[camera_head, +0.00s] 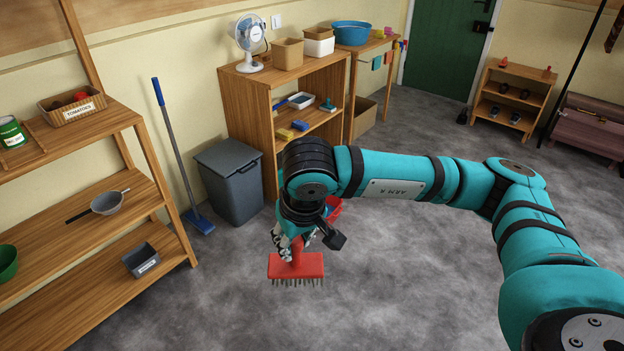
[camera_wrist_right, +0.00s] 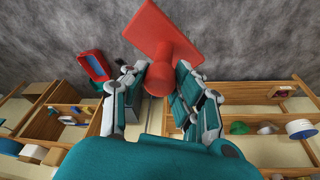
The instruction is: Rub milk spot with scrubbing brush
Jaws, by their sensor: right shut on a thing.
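My right gripper (camera_head: 294,243) is shut on the handle of the red scrubbing brush (camera_head: 296,266) and holds it out in front of me over the grey floor. The brush's flat red block shows with its dark bristles pointing down. In the right wrist view the brush (camera_wrist_right: 165,38) has its round handle between the fingers of my right gripper (camera_wrist_right: 157,80). I cannot tell if the bristles touch the floor. I cannot make out a milk spot on the mottled grey floor in either view. My left gripper is not in view.
A red and blue container (camera_head: 333,208) sits partly hidden behind my right wrist. A grey bin (camera_head: 230,180) and a blue broom (camera_head: 174,150) stand by the wall. Wooden shelves (camera_head: 112,112) fill the left side. The floor (camera_head: 400,270) is open beyond and below my arm.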

